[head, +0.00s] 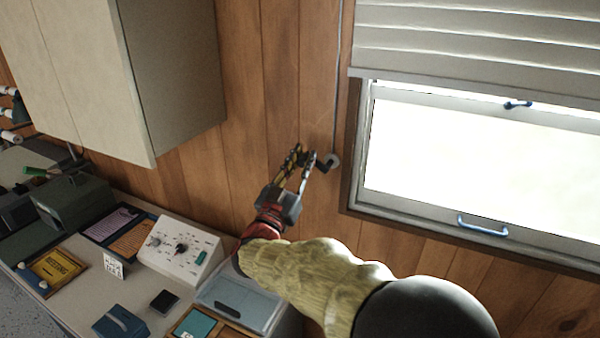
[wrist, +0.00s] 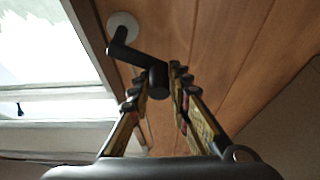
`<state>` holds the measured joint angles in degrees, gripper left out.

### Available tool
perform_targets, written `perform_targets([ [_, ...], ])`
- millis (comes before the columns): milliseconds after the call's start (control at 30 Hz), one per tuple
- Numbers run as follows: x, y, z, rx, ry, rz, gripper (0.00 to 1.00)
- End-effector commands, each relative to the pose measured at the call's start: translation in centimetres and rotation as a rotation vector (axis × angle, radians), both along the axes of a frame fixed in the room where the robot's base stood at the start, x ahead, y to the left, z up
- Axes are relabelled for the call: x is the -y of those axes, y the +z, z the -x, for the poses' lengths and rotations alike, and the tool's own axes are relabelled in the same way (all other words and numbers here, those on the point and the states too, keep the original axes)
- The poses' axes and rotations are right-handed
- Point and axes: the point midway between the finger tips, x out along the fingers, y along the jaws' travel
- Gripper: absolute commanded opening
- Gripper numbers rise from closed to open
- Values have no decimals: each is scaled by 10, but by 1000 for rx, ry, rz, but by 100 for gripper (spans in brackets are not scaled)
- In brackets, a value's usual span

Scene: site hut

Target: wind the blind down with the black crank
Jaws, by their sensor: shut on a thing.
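The black crank (head: 323,166) is on the wood-panelled wall, left of the window, on a round pale mount (head: 333,159). In the wrist view the crank arm (wrist: 130,55) runs from the mount (wrist: 122,25) to a stubby black handle (wrist: 158,82). My gripper (head: 307,160) is at the crank, and its fingers in the wrist view (wrist: 155,88) lie on either side of the handle, shut on it. The white slatted blind (head: 480,45) covers the upper part of the window, with its bottom edge above the bright pane. A thin cord or rod (head: 340,80) runs up from the mount.
A wall cabinet (head: 150,75) hangs to the left. Below it a counter (head: 70,290) holds a white control box (head: 180,250), a dark green box (head: 70,205) and several small items. The window (head: 480,165) has a blue handle (head: 482,225) on its lower frame.

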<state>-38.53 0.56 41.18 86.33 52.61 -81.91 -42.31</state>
Motion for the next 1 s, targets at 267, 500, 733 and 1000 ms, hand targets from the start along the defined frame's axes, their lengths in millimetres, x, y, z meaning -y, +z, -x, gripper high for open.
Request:
perform_targets([
  [267,12,4,3,84,-8,-247,0],
  [500,21,11,6,159,-7,-459,0],
  [733,32,15,10,231,-6,-662,0],
  [1000,45,16,15,317,-6,-902,0],
])
